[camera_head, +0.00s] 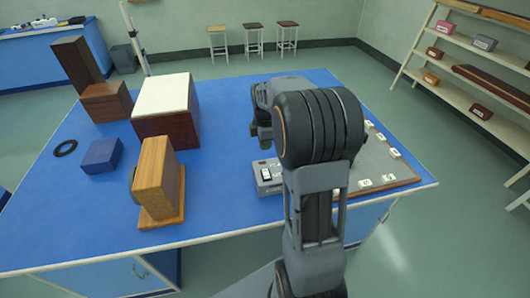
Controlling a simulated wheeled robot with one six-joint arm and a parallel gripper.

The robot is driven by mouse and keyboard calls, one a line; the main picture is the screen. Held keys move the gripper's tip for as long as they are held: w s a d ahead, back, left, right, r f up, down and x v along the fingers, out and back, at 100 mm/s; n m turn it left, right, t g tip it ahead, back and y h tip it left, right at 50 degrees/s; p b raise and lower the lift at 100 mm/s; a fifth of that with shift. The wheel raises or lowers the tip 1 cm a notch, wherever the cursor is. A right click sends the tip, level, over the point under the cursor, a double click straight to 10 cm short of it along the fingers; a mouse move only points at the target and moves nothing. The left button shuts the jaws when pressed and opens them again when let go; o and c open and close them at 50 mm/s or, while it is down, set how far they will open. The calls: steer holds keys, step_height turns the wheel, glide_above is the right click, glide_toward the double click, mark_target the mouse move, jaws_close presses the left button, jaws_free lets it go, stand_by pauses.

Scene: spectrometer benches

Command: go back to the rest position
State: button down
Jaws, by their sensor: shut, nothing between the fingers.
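My arm (318,205) rises from the bottom of the head view, right of centre, over the front part of the blue bench. Its large dark grey joint fills the middle right. Part of my wrist (262,110) shows just left of and behind that joint. My gripper's fingers are hidden behind the arm, and I see nothing carried.
The blue bench (225,205) holds wooden blocks (156,180), a white-topped box (163,95), a blue box (101,155) and a black ring (65,148) on the left. A small grey device (268,177) and a labelled board (400,171) lie near my arm. A shelf (455,98) stands right.

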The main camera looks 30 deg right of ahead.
steer(key=shift+r, duration=0.45)
stand_by(0.3)
